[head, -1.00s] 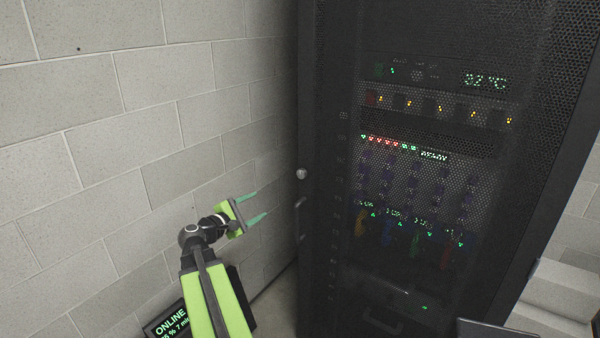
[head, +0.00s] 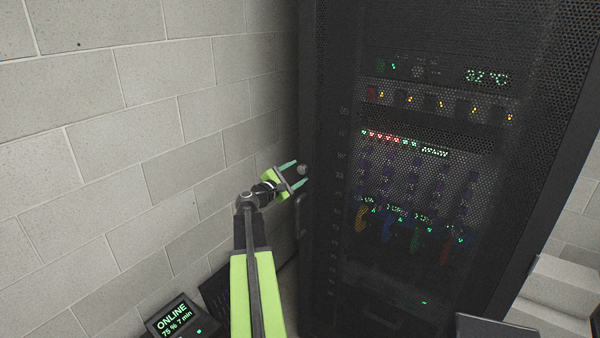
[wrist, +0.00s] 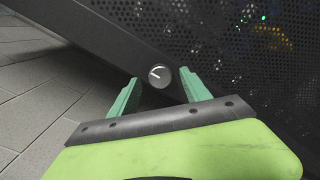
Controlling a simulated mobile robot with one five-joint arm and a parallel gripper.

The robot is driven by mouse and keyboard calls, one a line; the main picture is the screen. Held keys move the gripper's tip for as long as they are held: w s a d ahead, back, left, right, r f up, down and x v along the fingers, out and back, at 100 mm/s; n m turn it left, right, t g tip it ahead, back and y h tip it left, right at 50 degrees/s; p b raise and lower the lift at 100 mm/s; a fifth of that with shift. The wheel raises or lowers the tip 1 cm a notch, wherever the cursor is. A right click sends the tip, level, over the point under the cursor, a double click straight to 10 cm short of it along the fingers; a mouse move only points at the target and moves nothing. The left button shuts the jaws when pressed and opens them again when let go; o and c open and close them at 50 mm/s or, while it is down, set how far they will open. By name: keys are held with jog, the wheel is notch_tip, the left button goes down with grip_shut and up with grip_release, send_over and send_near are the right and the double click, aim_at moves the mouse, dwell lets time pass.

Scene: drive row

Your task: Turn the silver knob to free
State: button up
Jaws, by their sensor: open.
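The silver knob (wrist: 159,75) is a small round knob with a pale line mark on its face. It sits on the dark door frame of the rack, at the door's left edge. In the head view the knob (head: 302,170) shows at the tips of my gripper (head: 296,173). In the wrist view my gripper (wrist: 160,88) is open, with one green finger on each side of the knob. The knob looks to be just beyond or between the fingertips; I cannot tell whether either finger touches it.
The black rack (head: 340,60) has a perforated door with lit equipment behind it. A dark handle (head: 300,215) is below the knob. A block wall (head: 120,120) stands to the left. A small ONLINE display (head: 172,318) is at the bottom left.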

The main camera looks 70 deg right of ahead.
jog(key=shift+x, duration=1.2)
jog(key=shift+c, duration=0.4)
jog(key=shift+a, duration=0.1)
grip_shut()
